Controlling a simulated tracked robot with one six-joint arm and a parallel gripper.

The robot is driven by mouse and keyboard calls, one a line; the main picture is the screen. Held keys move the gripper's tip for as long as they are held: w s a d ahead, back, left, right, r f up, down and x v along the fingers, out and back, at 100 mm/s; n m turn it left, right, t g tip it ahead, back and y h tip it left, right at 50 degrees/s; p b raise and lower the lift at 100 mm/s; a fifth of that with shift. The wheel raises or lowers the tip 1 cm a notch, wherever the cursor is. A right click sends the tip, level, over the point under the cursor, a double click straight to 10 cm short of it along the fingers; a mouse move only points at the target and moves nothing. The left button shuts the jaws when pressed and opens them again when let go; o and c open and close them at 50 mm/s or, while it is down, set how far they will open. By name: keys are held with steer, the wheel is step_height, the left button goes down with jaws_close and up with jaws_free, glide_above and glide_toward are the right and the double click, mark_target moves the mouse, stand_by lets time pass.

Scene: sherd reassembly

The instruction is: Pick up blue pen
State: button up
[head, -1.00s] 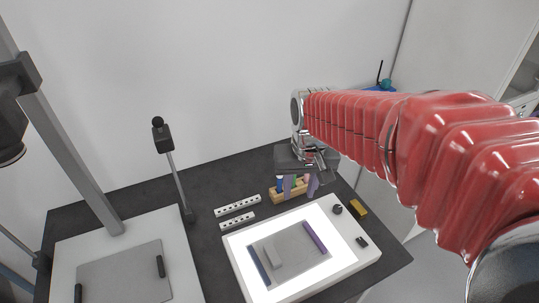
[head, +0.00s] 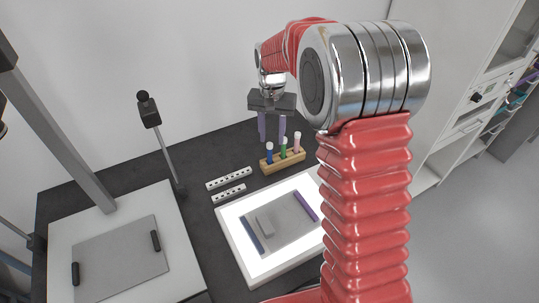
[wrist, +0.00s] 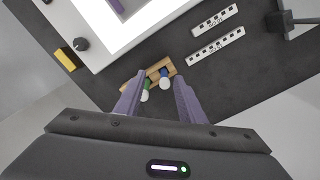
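The blue pen (head: 269,154) stands upright in the left slot of a small wooden holder (head: 285,164). It also shows in the wrist view (wrist: 164,78), with a pale end towards the camera. A green pen (head: 283,149) stands beside it. A pinkish pen (head: 297,143) is at the right; I cannot make it out in the wrist view. My gripper (head: 272,138) is above and behind the holder, with its two purple fingers pointing down and apart. In the wrist view the blue and green pens appear between the open fingers (wrist: 158,84); nothing is gripped.
A lit white panel (head: 240,247) carries a grey sheet in front of the holder. Two white perforated strips (head: 229,178) lie left of it. A stand (head: 165,150) rises at the left. A yellow block (wrist: 65,58) shows in the wrist view.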

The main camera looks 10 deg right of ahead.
mark_target(270, 144)
steer(key=shift+m, duration=0.9)
steer(key=w+r, duration=0.2)
steer(key=w, duration=0.1)
steer(key=shift+w+r, duration=0.15)
steer(key=shift+r, duration=0.1)
steer(key=shift+s+m, duration=0.2)
steer(key=shift+m, duration=0.2)
steer(key=shift+f, duration=0.1)
steer(key=shift+f, duration=4.3)
steer(key=shift+w+f, duration=0.1)
steer(key=shift+f, duration=2.45)
jaws_close()
